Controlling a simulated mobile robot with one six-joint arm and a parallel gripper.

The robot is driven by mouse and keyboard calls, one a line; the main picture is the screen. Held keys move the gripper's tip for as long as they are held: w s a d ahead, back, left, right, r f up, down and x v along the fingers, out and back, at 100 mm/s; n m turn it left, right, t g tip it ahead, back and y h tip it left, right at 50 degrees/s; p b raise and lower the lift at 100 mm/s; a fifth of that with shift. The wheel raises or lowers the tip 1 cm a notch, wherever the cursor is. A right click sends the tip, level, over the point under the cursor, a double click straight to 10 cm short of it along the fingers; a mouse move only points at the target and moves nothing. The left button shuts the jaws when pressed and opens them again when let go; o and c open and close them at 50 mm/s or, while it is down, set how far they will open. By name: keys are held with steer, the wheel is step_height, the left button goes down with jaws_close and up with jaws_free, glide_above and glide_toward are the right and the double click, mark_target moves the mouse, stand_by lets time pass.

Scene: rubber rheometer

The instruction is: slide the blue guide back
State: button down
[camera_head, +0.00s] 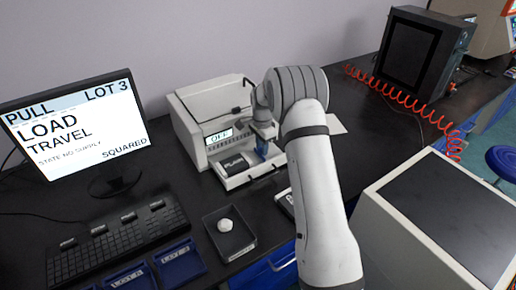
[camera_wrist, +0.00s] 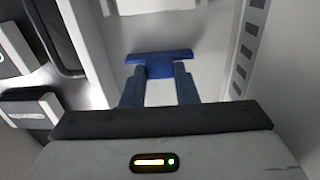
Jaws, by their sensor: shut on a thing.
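The blue guide (camera_wrist: 160,57) shows in the wrist view as a blue bar with a narrower middle, between white walls of the machine. My gripper (camera_wrist: 159,78) is shut on its narrower middle, with one blue-grey finger at each side. In the head view the blue guide (camera_head: 262,148) is a small blue patch below my wrist, at the right part of the white machine (camera_head: 190,120). My arm hides much of that side of the machine.
The machine's display reads OFF. A black tray (camera_head: 230,246) with a white lump (camera_head: 225,225) stands in front. A monitor (camera_head: 75,125) and keyboard (camera_head: 115,240) are at left. A large grey box (camera_head: 440,220) stands at right, near a red coiled hose (camera_head: 405,97).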

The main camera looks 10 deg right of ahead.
steer(key=c, duration=1.1)
jaws_free()
steer(key=shift+s+a, duration=0.1)
steer(key=shift+a, duration=0.1)
steer(key=shift+r+b, duration=0.5)
steer(key=shift+r, duration=3.4)
steer(key=shift+c, duration=0.3)
